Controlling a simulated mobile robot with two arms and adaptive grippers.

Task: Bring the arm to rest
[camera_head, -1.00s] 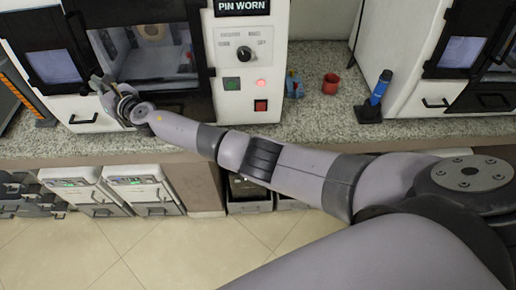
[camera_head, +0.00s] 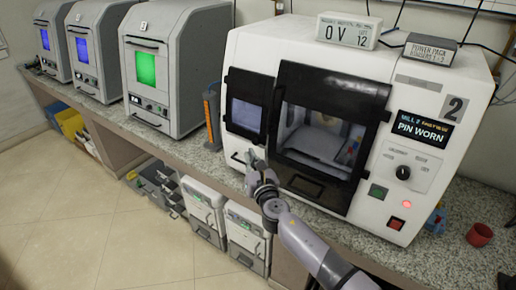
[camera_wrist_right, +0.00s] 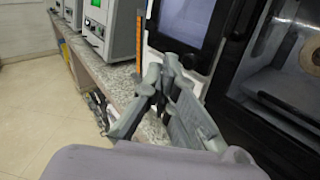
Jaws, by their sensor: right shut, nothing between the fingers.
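My right arm (camera_head: 310,248) reaches up from the lower right in the head view. Its gripper (camera_head: 252,160) is in front of the white mill's lower left front, near a small drawer handle. I cannot tell whether it touches the mill. In the right wrist view the gripper's fingers (camera_wrist_right: 163,75) are shut with nothing held. The white mill (camera_head: 300,45) has a "PIN WORN" display (camera_head: 421,130) and a dark-framed door window (camera_head: 325,135), which also shows in the wrist view (camera_wrist_right: 285,75). My left gripper is not in view.
Grey machines with a green screen (camera_head: 146,68) and blue screens (camera_head: 86,50) stand to the left on the speckled counter (camera_head: 185,150). An orange upright piece (camera_head: 211,120) stands between. A red cup (camera_head: 479,235) is at right. White drawer units (camera_head: 203,205) sit below; the left floor is clear.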

